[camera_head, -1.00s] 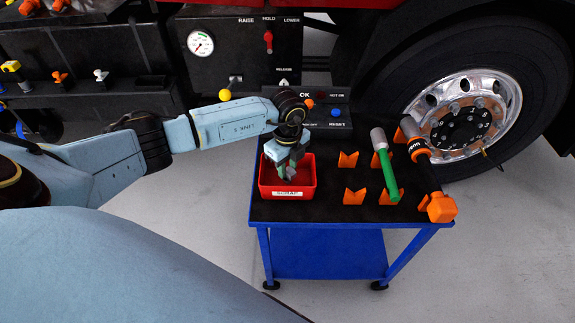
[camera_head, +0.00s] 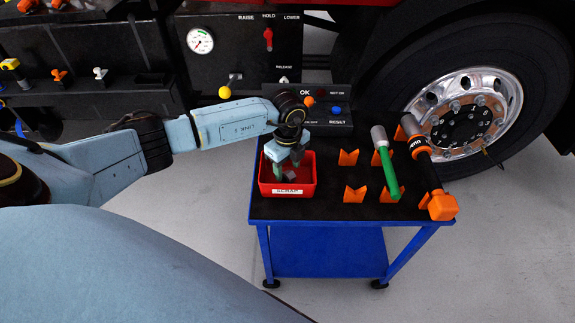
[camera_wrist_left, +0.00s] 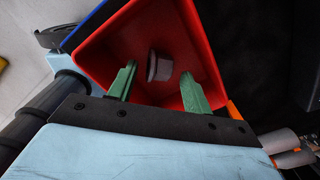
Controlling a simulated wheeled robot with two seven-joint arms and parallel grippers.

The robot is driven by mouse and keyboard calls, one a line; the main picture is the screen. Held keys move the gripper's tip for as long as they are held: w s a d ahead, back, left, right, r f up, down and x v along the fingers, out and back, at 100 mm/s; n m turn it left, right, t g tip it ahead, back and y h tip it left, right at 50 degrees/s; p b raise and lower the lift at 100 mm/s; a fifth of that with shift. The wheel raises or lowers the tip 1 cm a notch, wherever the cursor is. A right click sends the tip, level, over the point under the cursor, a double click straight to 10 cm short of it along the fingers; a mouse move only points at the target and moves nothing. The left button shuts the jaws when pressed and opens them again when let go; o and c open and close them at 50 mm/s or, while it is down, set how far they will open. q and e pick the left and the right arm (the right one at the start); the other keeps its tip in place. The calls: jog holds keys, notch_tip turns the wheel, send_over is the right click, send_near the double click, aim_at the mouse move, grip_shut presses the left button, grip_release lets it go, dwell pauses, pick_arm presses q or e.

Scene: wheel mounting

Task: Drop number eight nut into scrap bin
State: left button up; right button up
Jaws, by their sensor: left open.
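The red scrap bin (camera_head: 288,193), labelled SCRAP, stands at the left end of the blue cart. My left gripper (camera_head: 288,175) is over the bin with its fingers pointing down into it. In the left wrist view, the green fingers of my left gripper (camera_wrist_left: 160,85) are spread apart. A grey nut (camera_wrist_left: 159,66) shows between and beyond the fingertips, inside the outline of the bin (camera_wrist_left: 118,42), apart from both fingers. The nut also shows in the head view (camera_head: 290,175), small, near the fingertips. I cannot read a number on it. My right gripper is not in view.
The cart (camera_head: 330,222) has a dark top with several orange holders (camera_head: 354,195). A green-handled tool (camera_head: 386,165) and a black and orange tool (camera_head: 428,172) lie on its right side. A truck wheel (camera_head: 465,112) stands behind at right.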

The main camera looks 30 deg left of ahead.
pick_arm(q)
notch_tip(320, 180, up, 6)
jog(key=shift+r+p, duration=0.1)
jog(key=shift+p, duration=0.65)
notch_tip(320, 180, up, 6)
send_over(288, 173)
jog(key=shift+r+p, duration=0.4)
jog(key=shift+r, duration=0.05)
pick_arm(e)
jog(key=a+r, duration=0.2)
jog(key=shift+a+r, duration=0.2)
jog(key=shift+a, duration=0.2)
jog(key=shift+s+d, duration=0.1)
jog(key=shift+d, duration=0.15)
